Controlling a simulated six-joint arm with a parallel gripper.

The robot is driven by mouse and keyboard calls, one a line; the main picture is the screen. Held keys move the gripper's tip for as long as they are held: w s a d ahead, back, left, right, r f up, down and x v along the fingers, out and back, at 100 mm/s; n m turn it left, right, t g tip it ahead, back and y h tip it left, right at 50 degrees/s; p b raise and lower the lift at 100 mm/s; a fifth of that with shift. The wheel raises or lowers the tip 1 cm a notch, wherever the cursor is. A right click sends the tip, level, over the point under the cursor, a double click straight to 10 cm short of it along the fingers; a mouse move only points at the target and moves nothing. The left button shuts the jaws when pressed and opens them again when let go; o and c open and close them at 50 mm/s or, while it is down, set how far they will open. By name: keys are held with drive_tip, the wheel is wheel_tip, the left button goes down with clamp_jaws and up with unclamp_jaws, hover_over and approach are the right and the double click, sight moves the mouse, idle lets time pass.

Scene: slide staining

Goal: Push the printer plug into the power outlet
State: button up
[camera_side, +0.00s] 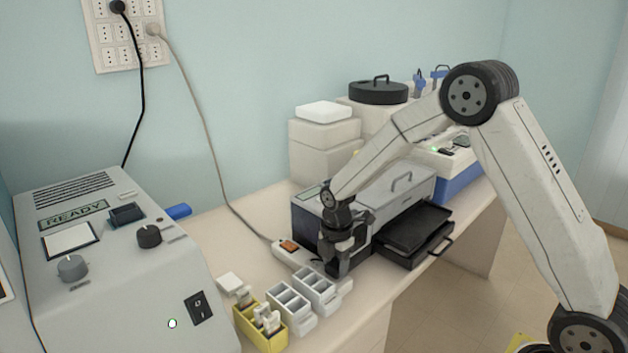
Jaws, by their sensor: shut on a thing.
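A white power strip (283,254) with an orange switch lies on the bench at the front left of the grey printer-like box (400,188). Its pale cord runs up to the wall outlet panel (127,48). My gripper (336,268) points down over the strip's right part, close in front of the box. It is shut on what seems to be the printer plug, which is dark and mostly hidden by the fingers. A thin dark cord shows just left of the fingers. I cannot tell whether the plug sits in a socket or is above it.
White slide racks (290,303) and a yellow rack (262,322) with slides stand close in front of the strip. A large grey machine (110,265) fills the left. A black tray (415,235) juts out at right. Bench between machine and strip is mostly clear.

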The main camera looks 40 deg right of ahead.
drive_tip(key=shift+f, duration=0.5)
drive_tip(key=o, duration=1.3)
drive_tip(key=shift+c, duration=0.2)
drive_tip(key=shift+r, duration=0.1)
drive_tip(key=shift+r, duration=3.8)
drive_tip(key=shift+s+a+m, duration=0.2)
drive_tip(key=shift+s+m, duration=0.45)
drive_tip(key=shift+m, duration=0.15)
drive_tip(key=s+a+f+m+t, duration=0.1)
drive_tip(key=s+a+m+t, duration=0.1)
drive_tip(key=s+m, duration=1.3)
drive_tip(key=shift+s+a+f+m+t, duration=0.15)
drive_tip(key=shift+s+a+m+t, duration=0.15)
drive_tip(key=shift+m, duration=0.4)
